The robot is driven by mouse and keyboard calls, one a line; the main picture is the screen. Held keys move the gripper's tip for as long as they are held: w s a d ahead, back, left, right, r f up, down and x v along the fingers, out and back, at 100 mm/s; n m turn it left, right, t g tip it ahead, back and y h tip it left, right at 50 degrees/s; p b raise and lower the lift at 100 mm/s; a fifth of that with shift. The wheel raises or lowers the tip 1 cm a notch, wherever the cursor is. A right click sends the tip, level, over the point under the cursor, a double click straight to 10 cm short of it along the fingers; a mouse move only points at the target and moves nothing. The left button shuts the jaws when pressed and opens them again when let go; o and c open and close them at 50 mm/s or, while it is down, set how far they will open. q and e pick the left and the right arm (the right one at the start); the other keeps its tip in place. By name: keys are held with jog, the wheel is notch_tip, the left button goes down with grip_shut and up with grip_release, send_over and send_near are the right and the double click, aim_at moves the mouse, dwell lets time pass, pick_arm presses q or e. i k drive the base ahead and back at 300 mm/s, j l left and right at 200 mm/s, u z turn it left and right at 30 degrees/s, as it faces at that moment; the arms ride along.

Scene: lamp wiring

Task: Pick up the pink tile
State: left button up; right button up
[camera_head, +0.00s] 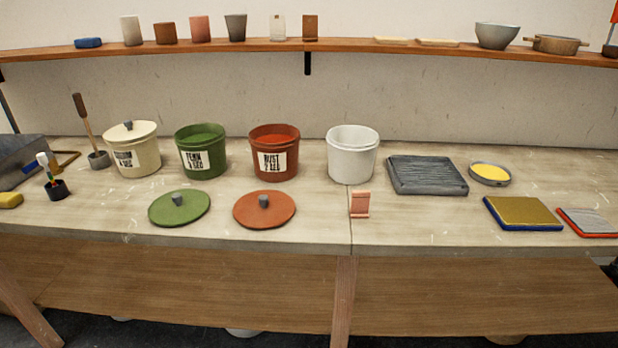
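A small pink tile (359,204) stands upright near the front edge of the worktop, below the white bucket and right of the orange lid. It has a small foot at its base and appears free of contact with other objects. Neither of my grippers shows in the head view.
The worktop (420,225) holds a white bucket (352,155), a rust bucket (274,155), a green bucket (201,152) and a cream bucket (133,152). An orange lid (264,212) and a dark grey ridged slab (427,176) flank the tile. A shelf (345,46) runs above.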

aim_at(360, 199)
jog(key=i+j, duration=0.15)
jog(key=j, duration=0.2)
jog(key=i+j, duration=0.15)
jog(key=j, duration=0.2)
jog(key=i+j+z, duration=0.1)
jog(key=j, duration=0.25)
jog(key=i+j, duration=0.2)
jog(key=j, duration=0.15)
